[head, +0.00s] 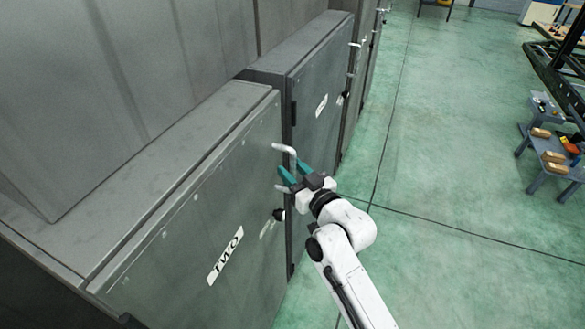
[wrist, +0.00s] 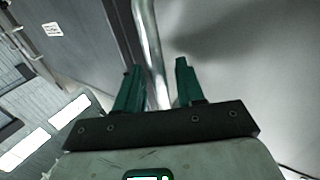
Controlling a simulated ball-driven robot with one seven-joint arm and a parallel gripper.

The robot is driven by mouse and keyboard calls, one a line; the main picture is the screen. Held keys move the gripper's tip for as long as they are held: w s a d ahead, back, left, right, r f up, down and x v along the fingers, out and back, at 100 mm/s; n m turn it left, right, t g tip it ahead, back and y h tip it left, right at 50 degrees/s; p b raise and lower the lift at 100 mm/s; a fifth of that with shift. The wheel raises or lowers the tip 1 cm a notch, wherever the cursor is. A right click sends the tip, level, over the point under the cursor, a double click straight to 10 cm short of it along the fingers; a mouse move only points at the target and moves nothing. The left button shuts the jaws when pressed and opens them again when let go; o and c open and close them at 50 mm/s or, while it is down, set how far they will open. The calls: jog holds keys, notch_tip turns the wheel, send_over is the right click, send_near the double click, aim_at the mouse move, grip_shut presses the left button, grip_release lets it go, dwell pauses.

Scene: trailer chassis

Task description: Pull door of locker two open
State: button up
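The door of locker two (head: 190,240) is a grey metal panel with a white TWO label (head: 225,256). It appears closed against its cabinet. Its pale bent-bar handle (head: 285,149) stands out near the door's right edge. My gripper (head: 294,173) is at the handle, with its teal fingers pointing toward the door. In the wrist view the fingers of my gripper (wrist: 158,82) are apart, and the metal handle bar (wrist: 149,40) runs down between them. A gap shows beside the right finger. The fingers partly hide the handle's middle in the head view.
A dark keyhole or knob (head: 279,214) sits below the handle. Another labelled locker (head: 318,100) with a handle stands just beyond. Open green floor (head: 440,170) lies to the right. A blue-grey step stool (head: 552,150) with blocks and tools stands at the far right.

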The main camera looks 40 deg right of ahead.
jog(key=shift+w, duration=0.25)
grip_shut()
dwell(0.5)
